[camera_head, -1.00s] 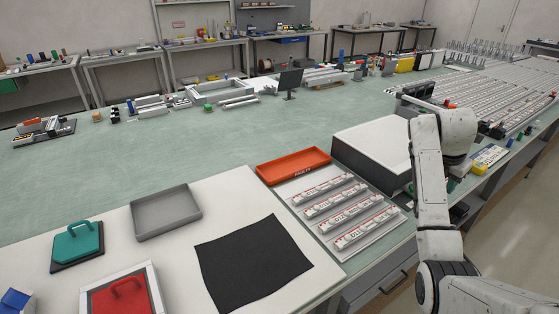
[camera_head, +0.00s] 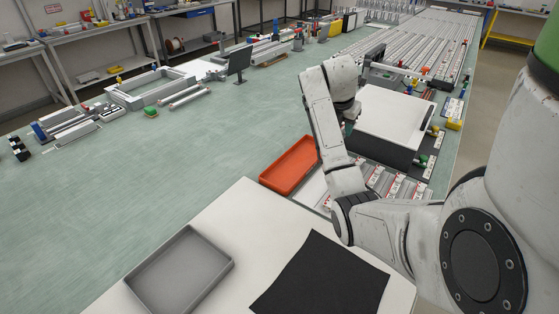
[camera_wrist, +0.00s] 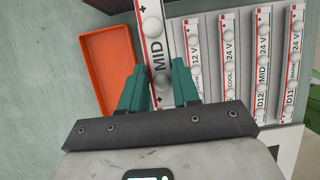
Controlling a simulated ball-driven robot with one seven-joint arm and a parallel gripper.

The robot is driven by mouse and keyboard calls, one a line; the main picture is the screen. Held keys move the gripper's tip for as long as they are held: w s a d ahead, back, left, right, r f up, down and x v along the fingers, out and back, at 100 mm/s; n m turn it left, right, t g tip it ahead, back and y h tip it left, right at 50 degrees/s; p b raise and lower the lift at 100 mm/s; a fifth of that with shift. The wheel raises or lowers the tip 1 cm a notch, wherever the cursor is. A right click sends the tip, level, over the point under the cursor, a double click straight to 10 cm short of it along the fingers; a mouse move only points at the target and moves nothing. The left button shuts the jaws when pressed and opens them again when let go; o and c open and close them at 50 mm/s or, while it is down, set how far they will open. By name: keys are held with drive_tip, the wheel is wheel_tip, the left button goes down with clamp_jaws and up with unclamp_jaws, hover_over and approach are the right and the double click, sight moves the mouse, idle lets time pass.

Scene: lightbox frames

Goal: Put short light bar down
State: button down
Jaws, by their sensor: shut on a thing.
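In the wrist view, the two teal fingers of my gripper (camera_wrist: 160,85) are shut on a short white light bar (camera_wrist: 153,30) marked MID, with a red edge and round domes. Its upper end runs past the top edge of the view, and its lower end lies between the fingers. In the head view, only a bit of teal at my gripper (camera_head: 349,127) shows, and my arm hides the held bar. Several similar bars (camera_wrist: 229,50) lie side by side to the right of it in the wrist view, partly behind my arm in the head view.
An empty orange tray (camera_head: 283,172) lies left of the bars; it also shows in the wrist view (camera_wrist: 108,55). A dark box with a white top (camera_head: 395,115) stands behind the bars. A grey tray (camera_head: 180,270) and black cloth (camera_head: 322,278) lie in front.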

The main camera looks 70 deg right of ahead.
drive_tip(key=w+a+f, duration=0.1)
drive_tip(key=w+f, duration=0.2)
drive_tip(key=w, duration=0.1)
drive_tip(key=w+a+f+p, duration=0.1)
drive_tip(key=w+f, duration=0.1)
drive_tip(key=w, duration=0.2)
drive_tip(key=w+a+f+p, duration=0.1)
drive_tip(key=w+f, duration=0.2)
drive_tip(key=w, duration=0.2)
drive_tip(key=shift+a+f, duration=0.3)
drive_tip(key=f, duration=0.1)
drive_tip(key=f+p, duration=0.1)
drive_tip(key=f, duration=0.1)
drive_tip(key=shift+w+a+f, duration=0.15)
drive_tip(key=shift+w+a, duration=0.05)
drive_tip(key=shift+w, duration=0.2)
drive_tip(key=shift+f, duration=0.55)
drive_tip(key=c, duration=0.8)
unclamp_jaws()
drive_tip(key=shift+f, duration=0.1)
drive_tip(key=v, duration=1.2)
